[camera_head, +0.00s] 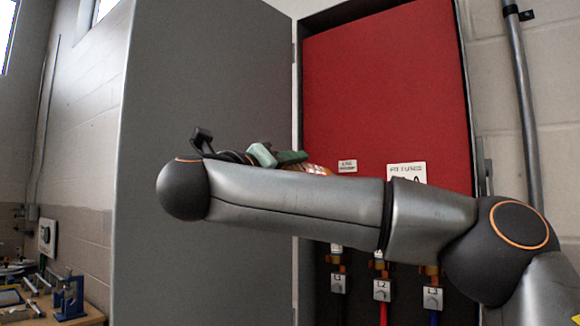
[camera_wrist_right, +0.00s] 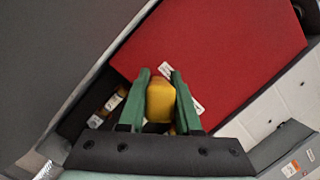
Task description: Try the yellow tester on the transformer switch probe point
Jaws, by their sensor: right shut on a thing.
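My right gripper (camera_head: 277,156) is partly hidden behind my own right forearm in the head view, with its green fingers showing above the arm in front of the open cabinet. In the right wrist view the gripper (camera_wrist_right: 160,75) is shut on the yellow tester (camera_wrist_right: 160,100), which sits between the two green fingers. The tester's tip is hidden, and I cannot tell whether it touches anything. Terminals labelled L1 (camera_head: 338,283), L2 (camera_head: 382,290) and L3 (camera_head: 433,298) show low in the cabinet. I cannot pick out the switch probe point. My left gripper is not in view.
A large red panel (camera_head: 385,85) fills the cabinet's upper part, with white labels (camera_head: 407,172) near its lower edge. The grey cabinet door (camera_head: 205,90) stands open at left. A grey pipe (camera_head: 524,110) runs down the right wall. A workbench with tools (camera_head: 70,298) stands at lower left.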

